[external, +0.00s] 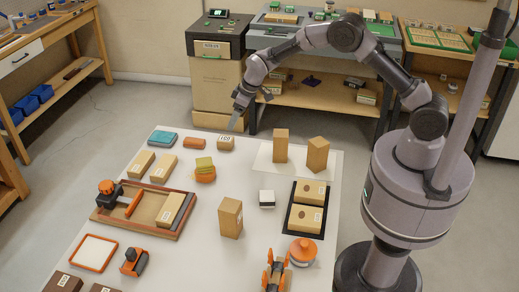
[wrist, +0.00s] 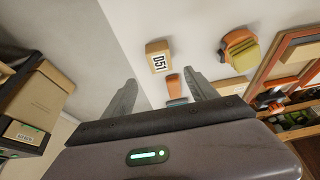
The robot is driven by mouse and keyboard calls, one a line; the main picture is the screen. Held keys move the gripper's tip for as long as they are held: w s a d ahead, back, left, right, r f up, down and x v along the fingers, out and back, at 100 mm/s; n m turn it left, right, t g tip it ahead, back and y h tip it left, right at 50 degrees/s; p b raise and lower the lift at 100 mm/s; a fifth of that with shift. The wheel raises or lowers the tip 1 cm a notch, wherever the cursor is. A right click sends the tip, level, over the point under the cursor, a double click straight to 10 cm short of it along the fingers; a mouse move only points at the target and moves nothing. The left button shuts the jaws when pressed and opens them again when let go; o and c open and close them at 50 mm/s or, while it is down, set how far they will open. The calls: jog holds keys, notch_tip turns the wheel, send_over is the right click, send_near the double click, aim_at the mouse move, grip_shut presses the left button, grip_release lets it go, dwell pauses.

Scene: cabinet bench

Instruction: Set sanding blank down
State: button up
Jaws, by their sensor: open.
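A small tan block with a printed label, which looks like the sanding blank (external: 226,143), rests on the white table near its far edge. The wrist view shows this block (wrist: 158,62) just beyond my fingertips, its label reading like "051". It stands apart from both fingers. My gripper (external: 238,117) is above the far edge of the table, pointing down. In the wrist view my gripper (wrist: 160,84) has its two fingers spread, with nothing held between them. Several other wooden blocks are on the table, so which one is the blank is not certain.
An orange block (external: 194,143) and a teal-topped pad (external: 162,138) lie left of the labelled block. An orange item with a yellow-green top (external: 204,168) sits in front. Two tall blocks (external: 281,146) stand to the right. A wooden tray (external: 147,207) lies at left.

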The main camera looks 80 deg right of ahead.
jog(key=s+a+r+m+t+y, duration=0.1)
jog(key=s+a+r, duration=0.5)
jog(key=s+r, duration=0.5)
jog(key=s+a+r+m, duration=0.1)
jog(key=s+a+r, duration=0.4)
jog(key=s+r, duration=0.6)
jog(key=s+a+m, duration=0.1)
jog(key=s+a, duration=0.1)
jog(key=s, duration=0.7)
jog(key=s+a+m+y, duration=0.1)
jog(key=s+a, duration=0.2)
jog(key=s, duration=0.7)
jog(key=shift+f, duration=0.25)
